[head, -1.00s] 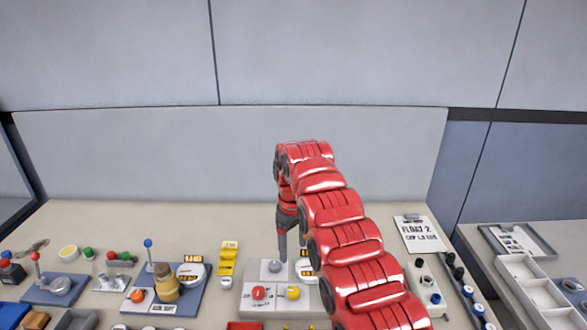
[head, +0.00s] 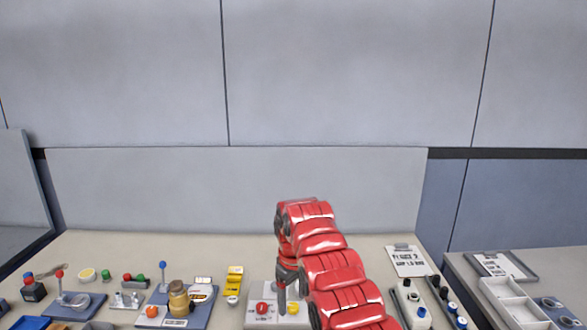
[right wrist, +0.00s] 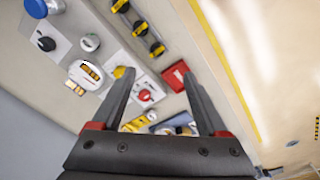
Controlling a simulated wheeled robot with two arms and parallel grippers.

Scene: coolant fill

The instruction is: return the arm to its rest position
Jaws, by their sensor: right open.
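My right arm is red and segmented, rising from the bottom right of the head view. Its dark gripper (head: 282,301) hangs pointing down in front of a pale control panel (head: 258,323) with a red knob (head: 263,308) and a yellow knob (head: 293,308). In the right wrist view the right gripper (right wrist: 165,98) has its two dark fingers apart with nothing held between them. The panel with the red knob (right wrist: 146,95) and yellow knob (right wrist: 119,72) shows beyond the fingers. My left gripper is not in view.
The bench (head: 210,250) carries a jar (head: 179,300) on a blue-grey board, a yellow block (head: 235,278), and levers at left. A clipboard (head: 408,261) and dark-capped bottles are at right. A side table holds a white divided tray (head: 505,300). Space above the bench is clear.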

